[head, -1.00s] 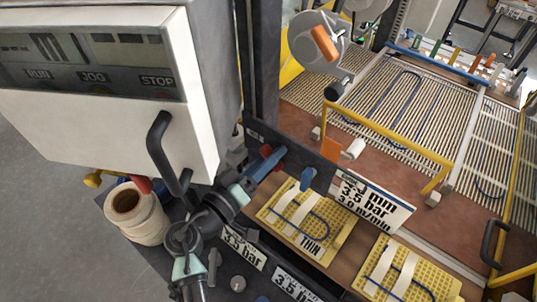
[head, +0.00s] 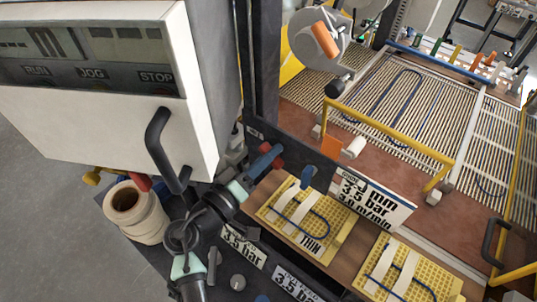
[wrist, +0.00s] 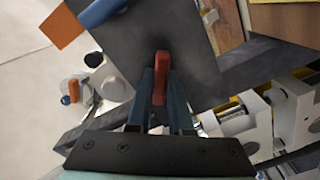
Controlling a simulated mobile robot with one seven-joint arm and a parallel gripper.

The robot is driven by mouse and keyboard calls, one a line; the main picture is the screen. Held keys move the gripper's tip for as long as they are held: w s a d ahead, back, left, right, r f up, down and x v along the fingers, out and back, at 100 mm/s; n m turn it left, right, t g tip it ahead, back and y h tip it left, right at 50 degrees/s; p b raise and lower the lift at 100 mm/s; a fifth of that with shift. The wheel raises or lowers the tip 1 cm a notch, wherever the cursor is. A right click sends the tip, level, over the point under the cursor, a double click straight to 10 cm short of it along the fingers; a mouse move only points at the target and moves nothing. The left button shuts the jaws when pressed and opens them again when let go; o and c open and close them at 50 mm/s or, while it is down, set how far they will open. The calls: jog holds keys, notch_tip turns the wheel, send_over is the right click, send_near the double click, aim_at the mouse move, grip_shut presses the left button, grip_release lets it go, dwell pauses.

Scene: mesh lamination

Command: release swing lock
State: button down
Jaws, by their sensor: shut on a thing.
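A red lever (wrist: 161,68), which I take to be the swing lock's handle, stands out from a dark plate (wrist: 190,35) in the wrist view. My gripper (wrist: 161,95) has its two blue-grey fingers on either side of the lever's lower part and is shut on it. In the head view my gripper (head: 272,155) reaches the dark rail behind the control box, and a bit of the red lever (head: 278,162) shows at its tips. The lock's pivot and catch are hidden.
The white control box (head: 110,130) with a black handle (head: 157,140) stands close left of my arm. A tape roll (head: 130,205) lies below it. Yellow grid samples (head: 300,215) and a label plate (head: 370,203) lie to the right. A yellow guard bar (head: 395,133) stands beyond.

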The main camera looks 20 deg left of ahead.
jog(key=n, duration=0.4)
jog(key=shift+f, duration=0.1)
jog(key=shift+n, duration=1.5)
jog(key=shift+f, duration=0.1)
jog(key=c, duration=0.8)
grip_release()
jog(key=b+v, duration=0.4)
jog(key=v, duration=0.9)
jog(key=shift+b, duration=0.4)
